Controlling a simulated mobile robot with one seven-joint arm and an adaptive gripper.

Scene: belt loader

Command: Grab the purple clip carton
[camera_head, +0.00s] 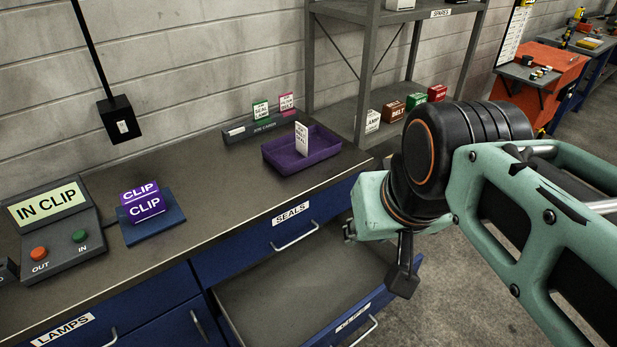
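The purple clip carton (145,206) sits on a blue pad (165,230) at the left of the workbench. White CLIP lettering shows on its top and front faces. My gripper (400,275) hangs from the teal wrist at the right, above the open drawer and well apart from the carton. One dark finger shows clearly; the rest is largely hidden by the wrist, so I cannot tell whether it is open or shut. I see nothing held in the visible part.
A console (57,230) reading IN CLIP, with OUT and IN buttons, stands left of the carton. A purple tray (325,150) holding a white card is at the back right. An open drawer (290,295) juts out below the bench. The bench between pad and tray is clear.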

